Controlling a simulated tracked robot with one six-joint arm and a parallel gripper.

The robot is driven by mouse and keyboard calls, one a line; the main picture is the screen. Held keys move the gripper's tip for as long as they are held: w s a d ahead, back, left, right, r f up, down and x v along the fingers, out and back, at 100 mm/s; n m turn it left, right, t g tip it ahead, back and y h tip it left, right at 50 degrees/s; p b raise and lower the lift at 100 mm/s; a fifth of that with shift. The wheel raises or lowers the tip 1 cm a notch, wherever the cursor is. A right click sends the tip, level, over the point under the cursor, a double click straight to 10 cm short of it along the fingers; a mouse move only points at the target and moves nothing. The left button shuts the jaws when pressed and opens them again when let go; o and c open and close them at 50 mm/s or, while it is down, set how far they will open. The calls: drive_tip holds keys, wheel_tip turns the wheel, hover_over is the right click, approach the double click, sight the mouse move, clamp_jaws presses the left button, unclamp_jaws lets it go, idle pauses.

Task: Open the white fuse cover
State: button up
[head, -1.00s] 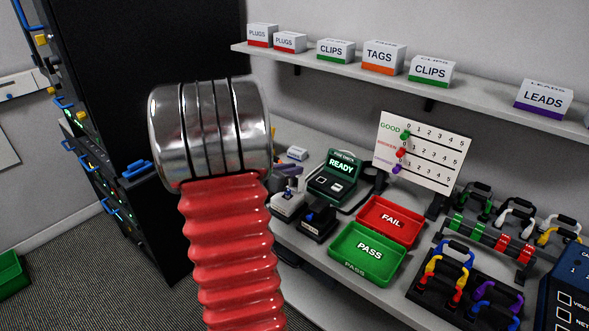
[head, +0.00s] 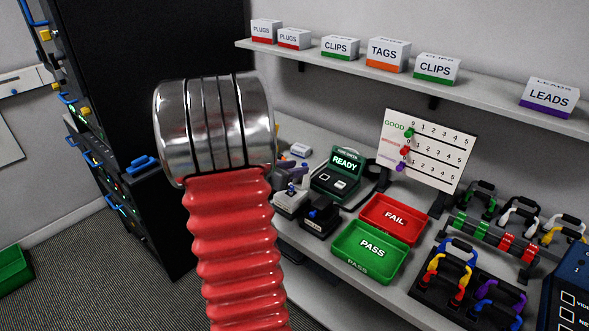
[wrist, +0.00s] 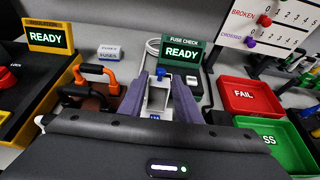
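My gripper (wrist: 160,80) shows in the wrist view as two purple fingers, spread apart. Between them is a pale grey-white part, which looks like the white fuse cover (wrist: 158,98), with a little blue below it. I cannot tell whether the fingers touch it. Behind stands the green FUSE CHECK box (wrist: 182,52), reading READY; it also shows in the head view (head: 337,175). In the head view a white fixture with a blue piece (head: 290,203) sits in front of that box. My arm hides part of the bench there, and only a bit of the purple fingers shows.
A black fixture (head: 320,217) stands right of the white one. The red FAIL tray (head: 418,238) and green PASS tray (head: 340,250) lie farther right. In the wrist view, an orange-handled piece (wrist: 105,72) and a FUSES box (wrist: 109,52) are left of my fingers.

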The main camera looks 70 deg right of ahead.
drive_tip(key=v, duration=1.3)
drive_tip(key=shift+w+a, duration=0.25)
drive_tip(key=shift+a, duration=0.05)
drive_tip(key=shift+r, duration=0.1)
drive_tip(key=a+f+m+t+y, duration=0.1)
drive_tip(key=a+f+m+y, duration=0.2)
drive_tip(key=a+m, duration=0.4)
drive_tip(key=a+f+m+t+y, duration=0.1)
drive_tip(key=a+f+m+y, duration=0.3)
drive_tip(key=a, duration=0.5)
drive_tip(key=w+a+r+t+y, duration=0.1)
drive_tip(key=w+a+r+t, duration=0.1)
drive_tip(key=a, duration=0.8)
drive_tip(key=w+a+r+m+t+y, duration=0.1)
drive_tip(key=w+a+r+t+y, duration=0.1)
drive_tip(key=a, duration=0.9)
drive_tip(key=w+a+r+m+t+y, duration=0.1)
drive_tip(key=w+a+r+t, duration=0.3)
drive_tip(key=a, duration=0.7)
wheel_tip(320, 180, up, 2)
drive_tip(key=shift+a+r+t+y, duration=0.15)
drive_tip(key=shift+r+t+y, duration=0.2)
drive_tip(key=shift+y, duration=0.35)
